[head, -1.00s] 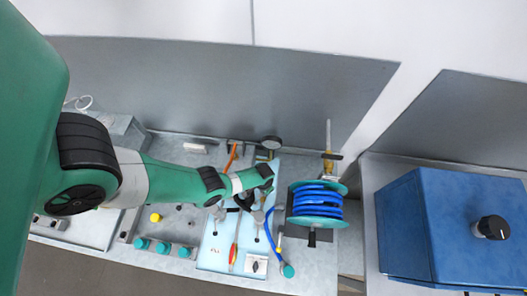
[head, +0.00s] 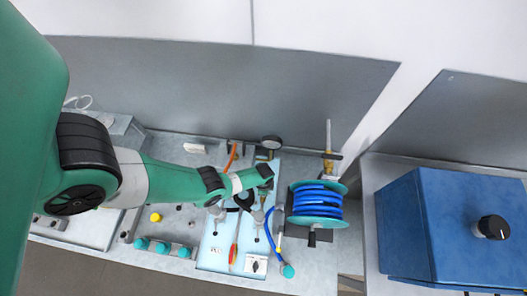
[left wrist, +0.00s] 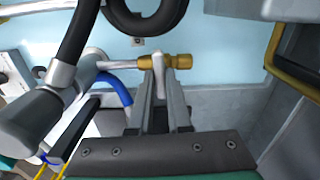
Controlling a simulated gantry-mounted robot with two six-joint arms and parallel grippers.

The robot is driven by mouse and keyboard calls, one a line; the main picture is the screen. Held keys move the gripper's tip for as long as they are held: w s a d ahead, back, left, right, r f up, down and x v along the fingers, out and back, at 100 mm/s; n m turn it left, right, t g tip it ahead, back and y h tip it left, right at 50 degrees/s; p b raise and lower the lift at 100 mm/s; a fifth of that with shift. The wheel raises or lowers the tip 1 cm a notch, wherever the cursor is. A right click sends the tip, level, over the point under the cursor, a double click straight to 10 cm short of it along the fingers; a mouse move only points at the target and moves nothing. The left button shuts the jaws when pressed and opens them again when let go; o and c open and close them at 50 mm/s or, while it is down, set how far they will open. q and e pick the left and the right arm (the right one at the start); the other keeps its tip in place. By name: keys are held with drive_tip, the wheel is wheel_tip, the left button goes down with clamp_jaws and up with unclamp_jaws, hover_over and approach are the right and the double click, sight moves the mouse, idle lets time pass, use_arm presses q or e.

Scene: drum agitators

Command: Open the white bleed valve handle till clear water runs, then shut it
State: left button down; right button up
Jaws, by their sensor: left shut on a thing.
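The white bleed valve handle (left wrist: 158,76) stands between the fingers of my left gripper (left wrist: 160,92) in the left wrist view. The fingers are shut on it, and they hide its lower part. A brass valve body (left wrist: 165,61) sits directly above the fingertips, joined to a silver pipe (left wrist: 118,65) coming from the left. In the head view my left gripper (head: 263,187) is over the light blue panel, and the handle cannot be made out there. I see no running water in either view. My right gripper is not in view.
A green reel with blue hose (head: 317,199) stands close to the right of my gripper. A round gauge (head: 271,142) is behind it. A black hose (left wrist: 77,30) and a grey cylindrical fitting (left wrist: 33,120) crowd the left of the wrist view. A blue box (head: 440,230) is at far right.

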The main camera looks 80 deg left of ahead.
use_arm(q)
drive_tip(key=shift+m, duration=0.4)
drive_tip(key=c, duration=0.9)
unclamp_jaws()
drive_tip(key=shift+o, duration=0.2)
